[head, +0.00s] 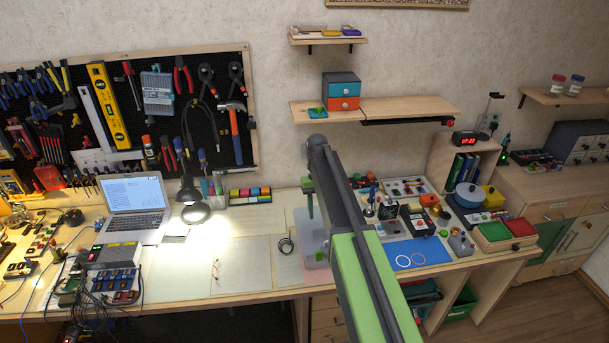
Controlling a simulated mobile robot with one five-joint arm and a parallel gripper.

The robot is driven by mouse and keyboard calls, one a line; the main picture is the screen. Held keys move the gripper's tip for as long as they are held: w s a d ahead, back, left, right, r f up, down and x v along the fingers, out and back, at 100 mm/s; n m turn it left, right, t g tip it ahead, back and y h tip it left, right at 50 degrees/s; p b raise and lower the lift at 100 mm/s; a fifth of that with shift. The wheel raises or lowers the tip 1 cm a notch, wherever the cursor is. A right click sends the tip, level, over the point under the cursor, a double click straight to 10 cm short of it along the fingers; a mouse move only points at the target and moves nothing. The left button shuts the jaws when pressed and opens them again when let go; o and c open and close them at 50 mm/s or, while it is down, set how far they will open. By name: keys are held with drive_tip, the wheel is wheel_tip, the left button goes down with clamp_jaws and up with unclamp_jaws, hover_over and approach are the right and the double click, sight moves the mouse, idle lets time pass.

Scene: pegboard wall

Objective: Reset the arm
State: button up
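My arm (352,235), dark grey with green sides, reaches from the bottom right up and away over the workbench. It ends in a dark joint near the front of the shelf wall. A short dark and green part, which seems to be my gripper (309,205), hangs below that joint over the bench. Its fingers are too small and partly hidden by the arm, so I cannot tell whether they are open or shut. I see nothing clearly held.
The workbench (240,290) has a laptop (134,203), a lit lamp (194,200) and cables on the left. A blue mat (417,253), a blue pot (469,195) and trays stand right of my arm. A wall shelf (420,106) is behind it.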

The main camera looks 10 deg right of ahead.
drive_tip(key=s+f+t+b, duration=0.1)
drive_tip(key=s+f+b, duration=0.1)
drive_tip(key=s, duration=0.5)
drive_tip(key=s+f+t+b, duration=0.1)
drive_tip(key=s+f+b, duration=0.2)
drive_tip(key=s, duration=0.4)
drive_tip(key=s+a+f+b, duration=0.1)
drive_tip(key=s+f+b, duration=0.2)
drive_tip(key=s+f, duration=0.2)
drive_tip(key=shift+s+t, duration=0.4)
drive_tip(key=shift+s, duration=1.15)
